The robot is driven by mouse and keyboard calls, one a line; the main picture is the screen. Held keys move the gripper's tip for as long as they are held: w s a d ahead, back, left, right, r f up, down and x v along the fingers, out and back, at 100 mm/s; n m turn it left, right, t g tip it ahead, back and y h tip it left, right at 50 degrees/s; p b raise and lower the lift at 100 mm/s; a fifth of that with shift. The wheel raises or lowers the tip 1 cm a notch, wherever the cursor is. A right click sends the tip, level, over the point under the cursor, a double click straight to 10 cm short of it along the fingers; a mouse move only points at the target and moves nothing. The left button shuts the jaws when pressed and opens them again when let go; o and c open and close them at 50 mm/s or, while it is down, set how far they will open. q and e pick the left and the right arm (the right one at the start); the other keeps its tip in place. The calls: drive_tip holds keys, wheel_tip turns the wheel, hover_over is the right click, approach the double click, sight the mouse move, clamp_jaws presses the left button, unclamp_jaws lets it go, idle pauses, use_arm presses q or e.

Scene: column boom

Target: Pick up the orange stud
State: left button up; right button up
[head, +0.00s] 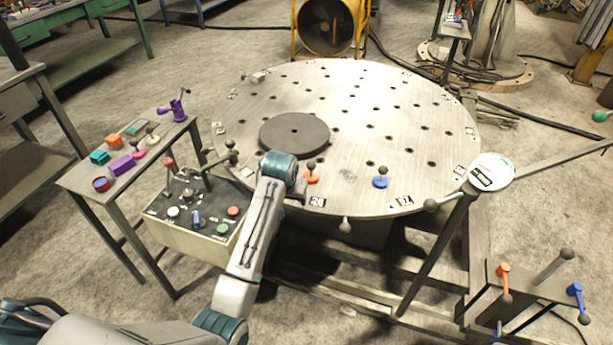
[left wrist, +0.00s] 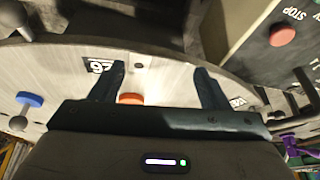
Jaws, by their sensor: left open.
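The orange stud (head: 311,178) has an orange base and a dark ball knob. It stands near the front edge of the round grey table (head: 420,130), by a number label. My left arm reaches over the table's front edge, and my left gripper (head: 298,193) is just left of the stud, partly hidden by its own wrist. In the left wrist view the two dark fingers (left wrist: 160,75) are spread apart with nothing held. A part of the orange base (left wrist: 130,98) shows between them, above the gripper body, which hides the rest. The right gripper is not in view.
A blue stud (head: 380,181) stands right of the orange one. A dark disc (head: 294,135) lies behind my wrist. A control box (head: 190,245) with buttons and levers is left of my arm. A post with a white round top (head: 491,171) stands at the right.

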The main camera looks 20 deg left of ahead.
use_arm(q)
approach(311, 170)
drive_tip(key=x, duration=0.5)
drive_tip(key=w+x, duration=0.1)
drive_tip(key=x, duration=0.1)
drive_tip(key=shift+a, duration=0.35)
drive_tip(key=shift+p+x, duration=0.6)
drive_tip(key=shift+x, duration=2)
drive_tip(key=shift+s+d+f, duration=0.1)
drive_tip(key=shift+s+d, duration=0.05)
drive_tip(key=shift+d, duration=0.05)
drive_tip(key=shift+c, duration=0.4)
drive_tip(key=c, duration=1)
